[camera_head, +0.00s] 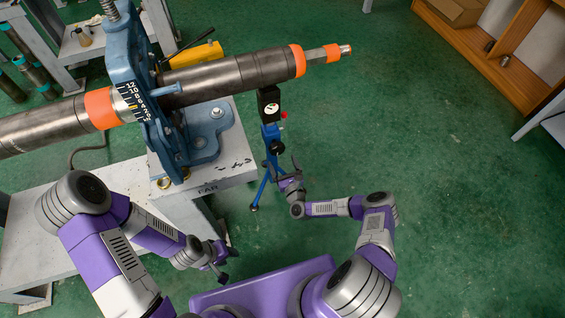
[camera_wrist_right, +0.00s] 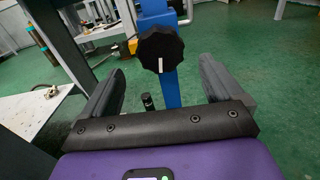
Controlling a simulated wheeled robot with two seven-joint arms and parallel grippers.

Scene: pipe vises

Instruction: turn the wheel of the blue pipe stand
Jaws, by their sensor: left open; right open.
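The blue pipe stand (camera_head: 268,134) stands on the floor beside the grey-white table, under the long metal pipe. It also shows in the right wrist view (camera_wrist_right: 170,88). Its black wheel (camera_head: 276,147) has a white mark and sits between and beyond the open fingers in the right wrist view (camera_wrist_right: 160,50). My right gripper (camera_head: 288,172) is open and empty, just below and in front of the wheel; its fingers (camera_wrist_right: 162,90) appear apart from the wheel. My left gripper (camera_head: 220,265) is open and empty, low beside the table and away from the stand.
A large blue pipe vise (camera_head: 135,75) on the table (camera_head: 220,172) holds the metal pipe (camera_head: 225,75) with orange bands. A wooden shelf (camera_head: 490,60) stands far right. Green floor (camera_head: 450,200) on the right is clear.

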